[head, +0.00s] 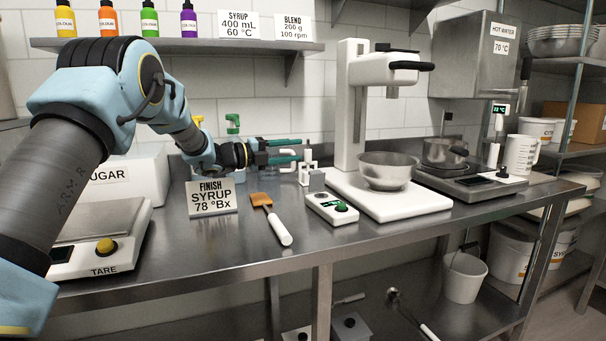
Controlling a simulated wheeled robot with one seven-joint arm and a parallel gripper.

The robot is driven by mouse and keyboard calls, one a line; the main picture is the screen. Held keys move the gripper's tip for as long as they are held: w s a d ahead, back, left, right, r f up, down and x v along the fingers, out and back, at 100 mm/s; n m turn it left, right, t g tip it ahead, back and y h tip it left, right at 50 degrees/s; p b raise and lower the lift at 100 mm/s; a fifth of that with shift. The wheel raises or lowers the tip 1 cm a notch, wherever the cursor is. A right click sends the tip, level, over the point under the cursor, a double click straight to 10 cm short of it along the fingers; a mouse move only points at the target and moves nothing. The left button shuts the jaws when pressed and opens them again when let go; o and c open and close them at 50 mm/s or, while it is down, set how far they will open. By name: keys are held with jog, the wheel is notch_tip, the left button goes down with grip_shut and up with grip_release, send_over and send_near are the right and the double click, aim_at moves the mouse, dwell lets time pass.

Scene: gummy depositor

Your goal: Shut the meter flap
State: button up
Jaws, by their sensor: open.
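A white stand mixer (352,110) with a steel bowl (387,172) stands right of the meter. A hotplate with a pot (444,153) is farther right. The bench front before the meter is clear.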

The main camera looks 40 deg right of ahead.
jog(key=p, duration=0.2)
send_near(309, 173)
jog(key=x, duration=0.4)
jog(key=shift+d+f, duration=0.15)
jog(key=shift+d, duration=0.1)
jog(key=p+x, duration=0.1)
jog(key=x, duration=0.5)
jog(key=shift+p, duration=0.35)
jog(key=shift+x, duration=0.8)
jog(key=shift+c, duration=0.2)
grip_shut()
